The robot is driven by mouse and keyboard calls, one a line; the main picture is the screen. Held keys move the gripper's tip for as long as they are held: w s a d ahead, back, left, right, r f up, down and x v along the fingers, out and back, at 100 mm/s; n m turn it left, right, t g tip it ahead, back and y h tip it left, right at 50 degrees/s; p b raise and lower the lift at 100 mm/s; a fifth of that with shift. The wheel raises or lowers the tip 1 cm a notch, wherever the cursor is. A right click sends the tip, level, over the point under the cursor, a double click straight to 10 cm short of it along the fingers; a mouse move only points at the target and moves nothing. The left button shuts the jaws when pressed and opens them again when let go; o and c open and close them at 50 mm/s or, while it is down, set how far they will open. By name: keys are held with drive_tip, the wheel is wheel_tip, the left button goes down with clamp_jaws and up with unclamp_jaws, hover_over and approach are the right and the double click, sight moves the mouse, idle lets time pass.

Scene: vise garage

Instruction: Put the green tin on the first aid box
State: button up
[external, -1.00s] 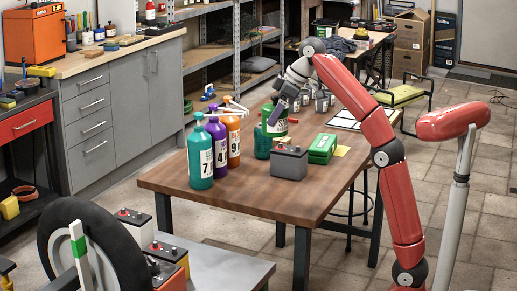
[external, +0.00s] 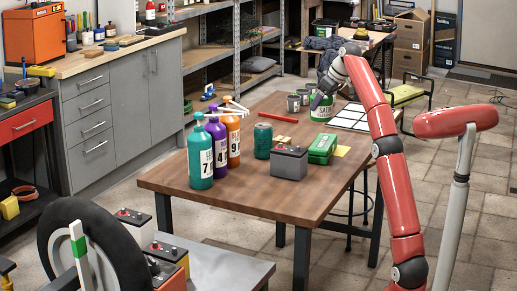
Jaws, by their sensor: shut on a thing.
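My gripper (external: 318,98) is at the far right part of the wooden table, shut on a green tin (external: 322,113) with a white label. The tin looks upright. I cannot tell whether its base touches the table. The green first aid box (external: 322,148) lies on the table nearer the camera, below the tin in the picture and apart from it. The gripper's fingertips are small and partly hidden by the arm.
A teal can (external: 263,141) and a grey battery (external: 289,163) stand left of the box. Several numbered bottles (external: 201,157) stand at the left. A red bar (external: 279,117), grey cups (external: 293,103) and a white grid sheet (external: 352,117) lie farther back.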

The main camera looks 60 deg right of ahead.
drive_tip(key=shift+s+d+f, duration=0.2)
drive_tip(key=shift+s+d, duration=0.1)
drive_tip(key=shift+d, duration=0.35)
drive_tip(key=shift+f+b, duration=0.7)
drive_tip(key=shift+f, duration=3.15)
drive_tip(key=shift+f, duration=0.2)
drive_tip(key=o, duration=1.3)
drive_tip(key=shift+r, duration=0.2)
drive_tip(key=p+v, duration=0.1)
drive_tip(key=v, duration=1.1)
drive_tip(key=shift+a, duration=0.1)
